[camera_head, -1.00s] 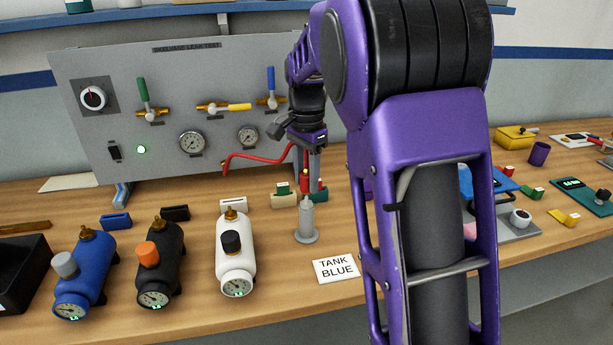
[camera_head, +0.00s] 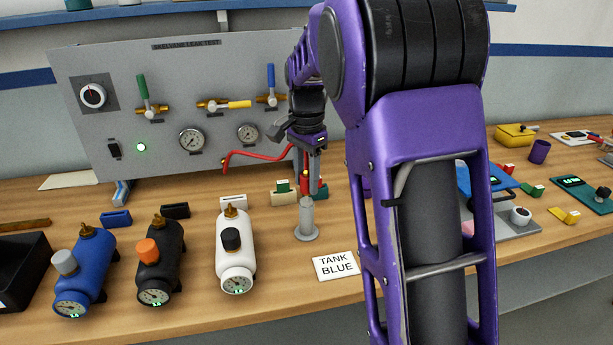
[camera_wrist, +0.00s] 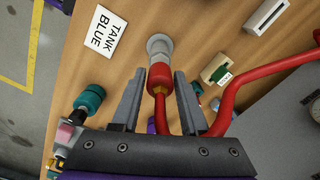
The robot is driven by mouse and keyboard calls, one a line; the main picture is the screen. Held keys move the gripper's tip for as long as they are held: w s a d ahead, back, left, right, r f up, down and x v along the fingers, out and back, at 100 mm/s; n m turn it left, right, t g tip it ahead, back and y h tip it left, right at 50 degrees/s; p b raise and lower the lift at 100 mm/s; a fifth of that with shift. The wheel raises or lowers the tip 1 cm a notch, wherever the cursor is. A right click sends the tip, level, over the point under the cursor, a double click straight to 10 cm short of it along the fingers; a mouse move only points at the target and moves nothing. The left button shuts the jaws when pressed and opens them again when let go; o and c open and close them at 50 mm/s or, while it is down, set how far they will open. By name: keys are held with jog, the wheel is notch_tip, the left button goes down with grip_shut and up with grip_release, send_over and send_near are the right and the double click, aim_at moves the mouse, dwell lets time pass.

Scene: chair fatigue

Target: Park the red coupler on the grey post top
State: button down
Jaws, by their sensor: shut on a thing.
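The red coupler (camera_wrist: 160,76) is on the end of a red hose with a brass fitting, between my gripper's fingers in the wrist view. My gripper (camera_wrist: 158,90) is shut on it. The grey post (camera_wrist: 159,46) shows just beyond the coupler, its top partly hidden by it. In the head view the grey post (camera_head: 306,220) stands upright on the bench, and my gripper (camera_head: 313,185) is right above it, pointing down. The coupler is mostly hidden by the fingers there. I cannot tell whether it touches the post top.
A "TANK BLUE" card (camera_head: 337,266) lies right of the post. A white tank (camera_head: 234,255), black tank (camera_head: 158,265) and blue tank (camera_head: 85,270) stand to the left. The grey valve panel (camera_head: 180,110) and the red hose (camera_head: 260,157) are behind. A beige holder (camera_head: 284,198) sits close behind the post.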

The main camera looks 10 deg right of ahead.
aim_at(308, 169)
jog(key=shift+f+b, duration=0.5)
jog(key=shift+f, duration=0.6)
jog(key=shift+c, duration=1.7)
grip_release()
jog(key=shift+r, duration=0.1)
notch_tip(308, 169, up, 17)
jog(key=p, duration=0.3)
jog(key=shift+r, duration=0.2)
jog(key=shift+s+d, duration=0.1)
